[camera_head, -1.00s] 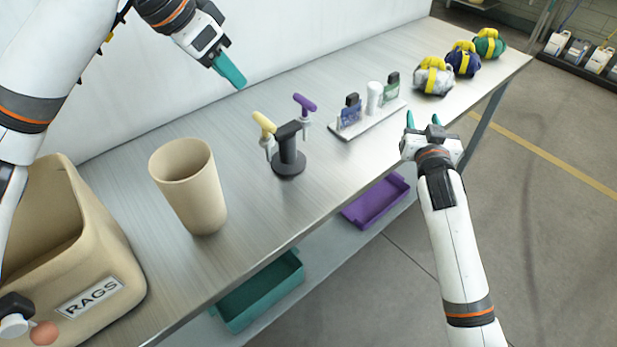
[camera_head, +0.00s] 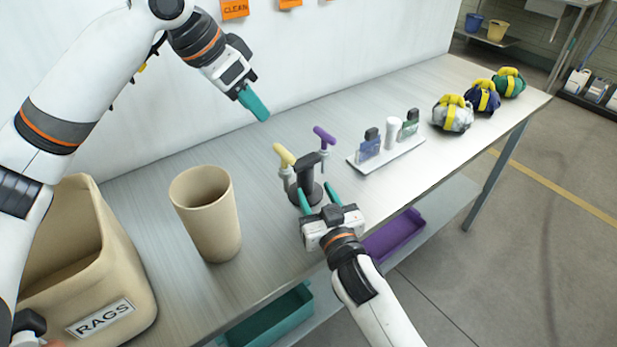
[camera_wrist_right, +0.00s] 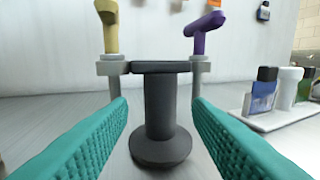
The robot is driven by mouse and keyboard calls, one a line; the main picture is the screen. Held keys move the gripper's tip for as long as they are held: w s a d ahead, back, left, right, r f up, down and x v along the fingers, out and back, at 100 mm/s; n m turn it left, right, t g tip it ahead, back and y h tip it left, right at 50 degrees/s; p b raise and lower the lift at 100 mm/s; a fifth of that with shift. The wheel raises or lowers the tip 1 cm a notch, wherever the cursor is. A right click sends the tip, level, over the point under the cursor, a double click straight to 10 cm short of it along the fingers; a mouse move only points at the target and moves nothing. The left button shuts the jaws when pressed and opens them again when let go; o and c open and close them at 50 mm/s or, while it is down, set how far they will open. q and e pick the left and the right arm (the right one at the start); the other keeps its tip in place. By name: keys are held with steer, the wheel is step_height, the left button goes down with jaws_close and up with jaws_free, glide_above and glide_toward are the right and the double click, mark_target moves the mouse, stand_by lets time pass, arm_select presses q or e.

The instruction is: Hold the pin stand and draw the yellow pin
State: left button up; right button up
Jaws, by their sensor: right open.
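The black pin stand (camera_head: 309,173) stands upright on the metal table, with a round base. The yellow pin (camera_head: 284,155) sits in its left holder and the purple pin (camera_head: 325,136) in its right one. In the right wrist view the stand's post (camera_wrist_right: 160,108) shows between my teal fingers, with the yellow pin (camera_wrist_right: 108,30) at upper left and the purple pin (camera_wrist_right: 205,32) at upper right. My right gripper (camera_head: 319,197) is open in front of the stand, pointing at it. My left gripper (camera_head: 254,103) hangs in the air behind and left of the stand; its fingers overlap, so its opening is unclear.
A beige cup (camera_head: 208,215) stands left of the stand. A rags bin (camera_head: 118,270) is at the far left. A white tray (camera_head: 385,156) with bottles and several yellow-strapped bags (camera_head: 453,113) lie to the right. Purple (camera_head: 395,238) and teal (camera_head: 270,317) bins sit below the table.

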steer(key=x, duration=0.8)
steer(key=shift+f, duration=0.1)
arm_select(q)
steer(key=shift+o, duration=0.2)
arm_select(e)
steer(key=c, duration=0.8)
steer(key=shift+s, duration=0.1)
steer(key=shift+d, duration=0.1)
arm_select(q)
steer(key=m+y, duration=0.5)
steer(key=m, duration=1)
glide_toward(284, 151)
steer(key=shift+w+d+f+g, duration=0.15)
steer(key=shift+d+g, duration=0.05)
steer(key=shift+d, duration=0.1)
steer(key=shift+w+d+f+g, duration=0.1)
steer(key=shift+d+f+g, duration=0.1)
steer(key=shift+d, duration=0.15)
steer(key=m+y, duration=0.1)
steer(key=m, duration=0.1)
steer(key=shift+w+m+y, duration=0.15)
steer(key=shift+m+y, duration=0.15)
steer(key=shift+m, duration=0.1)
steer(key=shift+x, duration=4.55)
